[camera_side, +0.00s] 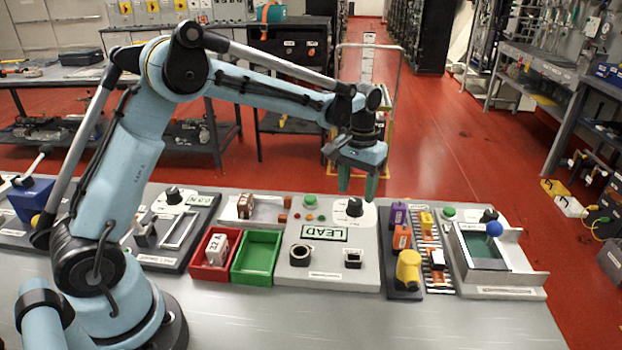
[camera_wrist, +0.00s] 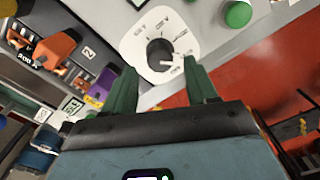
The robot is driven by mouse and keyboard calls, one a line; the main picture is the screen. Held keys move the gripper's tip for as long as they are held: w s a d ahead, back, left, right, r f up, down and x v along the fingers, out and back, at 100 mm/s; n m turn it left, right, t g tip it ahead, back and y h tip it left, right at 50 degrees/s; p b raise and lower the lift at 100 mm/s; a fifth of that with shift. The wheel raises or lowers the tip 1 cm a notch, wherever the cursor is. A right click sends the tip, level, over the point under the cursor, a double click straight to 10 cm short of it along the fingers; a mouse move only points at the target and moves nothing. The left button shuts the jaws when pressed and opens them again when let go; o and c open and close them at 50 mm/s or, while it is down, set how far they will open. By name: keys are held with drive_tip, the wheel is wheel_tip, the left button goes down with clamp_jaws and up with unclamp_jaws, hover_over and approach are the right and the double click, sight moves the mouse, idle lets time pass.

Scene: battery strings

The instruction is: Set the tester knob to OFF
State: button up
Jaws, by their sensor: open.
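The tester knob (camera_side: 354,207) is a black round knob on a white dial plate at the back right of the grey tester panel (camera_side: 365,265). In the wrist view the knob (camera_wrist: 159,52) lies just beyond the fingertips, with a pale pointer mark toward the lower right. The small dial labels around it are too blurred to read surely. My gripper (camera_side: 357,188) has green fingers pointing down above the knob. In the wrist view my gripper (camera_wrist: 160,76) is open and empty, its fingers apart on either side below the knob.
A green button (camera_side: 310,199) sits left of the knob on the panel. Red (camera_side: 198,272) and green (camera_side: 242,275) bins stand to the left. Purple (camera_side: 398,213), orange (camera_side: 402,238) and yellow (camera_side: 408,265) pieces stand close to the right.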

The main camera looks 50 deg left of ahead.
sight(356, 201)
drive_tip(key=shift+f, duration=1.7)
drive_tip(key=c, duration=0.9)
drive_tip(key=shift+o, duration=0.2)
drive_tip(key=m, duration=0.4)
drive_tip(key=shift+m, duration=0.9)
drive_tip(key=m, duration=0.3)
drive_tip(key=o, duration=0.9)
drive_tip(key=shift+c, duration=0.2)
